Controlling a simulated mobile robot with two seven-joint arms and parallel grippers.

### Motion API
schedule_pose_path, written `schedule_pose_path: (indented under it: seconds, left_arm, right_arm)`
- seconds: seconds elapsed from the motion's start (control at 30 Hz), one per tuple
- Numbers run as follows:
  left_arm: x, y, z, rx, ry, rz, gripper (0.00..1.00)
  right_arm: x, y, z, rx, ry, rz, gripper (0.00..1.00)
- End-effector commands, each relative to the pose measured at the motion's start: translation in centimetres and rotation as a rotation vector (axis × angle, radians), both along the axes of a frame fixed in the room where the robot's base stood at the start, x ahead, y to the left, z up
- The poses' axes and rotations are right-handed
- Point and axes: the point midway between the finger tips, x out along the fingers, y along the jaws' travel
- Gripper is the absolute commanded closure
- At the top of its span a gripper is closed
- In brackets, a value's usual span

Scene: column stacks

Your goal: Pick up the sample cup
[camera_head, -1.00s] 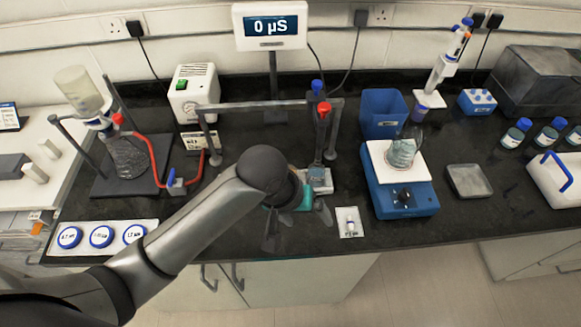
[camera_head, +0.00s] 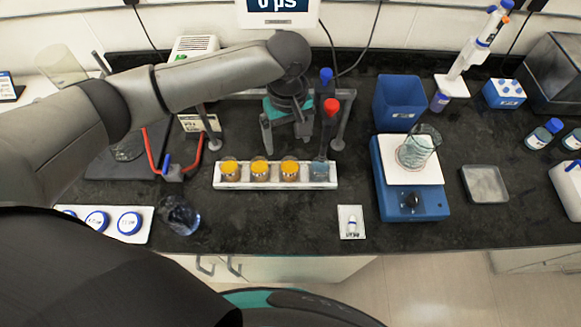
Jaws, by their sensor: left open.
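A white rack (camera_head: 276,185) on the black bench holds a row of small cups. Three have yellow-orange tops: the left cup (camera_head: 230,168), the middle cup (camera_head: 260,168) and the right-hand one (camera_head: 290,168). A clear bluish cup (camera_head: 320,170) stands at the rack's right end, below the blue- and red-topped probes. I cannot tell from the picture which one is the sample cup. My left gripper (camera_head: 286,138) is open and empty, pointing down just behind the yellow-topped cups and left of the probes, apart from the cups. My right gripper is not in view.
A glass with bluish liquid (camera_head: 180,215) stands left of the rack. A labelled card (camera_head: 351,222) lies near the front edge. The bench before the rack is clear.

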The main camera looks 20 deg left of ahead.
Motion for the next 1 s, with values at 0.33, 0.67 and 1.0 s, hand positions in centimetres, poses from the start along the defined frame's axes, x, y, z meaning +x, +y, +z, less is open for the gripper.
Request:
schedule_pose_path:
  seconds: [0.33,0.67,1.0]
  left_arm:
    - [0.0,-0.1,-5.5,-0.001,-0.001,-0.002,0.09]
    - [0.0,-0.3,-8.9,0.001,0.0,-0.003,0.09]
    - [0.0,-0.3,-11.0,-0.001,-0.002,-0.002,0.09]
  right_arm:
    - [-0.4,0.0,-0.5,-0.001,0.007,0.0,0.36]
    - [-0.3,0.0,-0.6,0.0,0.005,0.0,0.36]
    - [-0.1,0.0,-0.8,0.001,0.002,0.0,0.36]
